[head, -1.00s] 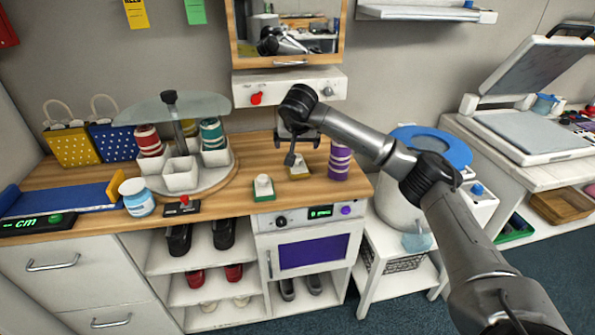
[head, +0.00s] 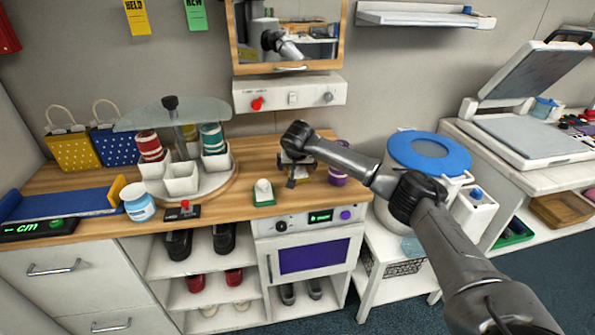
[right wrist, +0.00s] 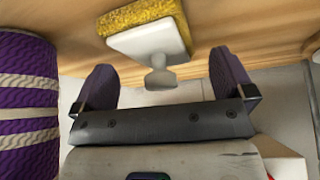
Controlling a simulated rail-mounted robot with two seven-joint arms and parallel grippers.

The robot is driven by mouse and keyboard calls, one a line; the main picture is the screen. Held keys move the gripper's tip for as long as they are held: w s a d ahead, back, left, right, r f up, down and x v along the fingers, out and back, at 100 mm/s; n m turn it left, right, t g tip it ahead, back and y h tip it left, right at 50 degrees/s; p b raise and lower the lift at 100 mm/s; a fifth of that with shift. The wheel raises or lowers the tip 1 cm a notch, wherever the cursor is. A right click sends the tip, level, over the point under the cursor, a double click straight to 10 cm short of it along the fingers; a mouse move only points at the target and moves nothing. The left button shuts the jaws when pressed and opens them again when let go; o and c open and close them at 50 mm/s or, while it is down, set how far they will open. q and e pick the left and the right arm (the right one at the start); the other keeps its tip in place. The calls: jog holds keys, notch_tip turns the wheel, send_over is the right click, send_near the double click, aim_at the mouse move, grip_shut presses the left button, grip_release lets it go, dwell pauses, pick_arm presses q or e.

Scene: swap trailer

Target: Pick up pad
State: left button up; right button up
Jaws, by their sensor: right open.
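A yellow pad with a white back and a white knob (right wrist: 150,40) shows in the right wrist view, on the wooden counter. In the head view it is mostly hidden by my right gripper (head: 291,182). My right gripper is open, and in the right wrist view (right wrist: 163,84) its two dark fingers stand apart with the knob in line with the gap between them. I see no finger touching it. A second pad, green with a white top and knob (head: 263,190), sits on the counter to the left. My left gripper is not in view.
A purple roll with cream bands (right wrist: 27,105) stands close beside the gripper; my arm partly covers it in the head view (head: 338,178). A round caddy with white cups (head: 183,180) stands left. A wall panel with knobs (head: 290,93) hangs behind.

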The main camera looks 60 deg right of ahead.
jog(key=shift+x, duration=0.8)
jog(key=shift+f, duration=0.15)
jog(key=shift+c, duration=0.3)
jog(key=c, duration=0.8)
jog(key=shift+c, duration=0.2)
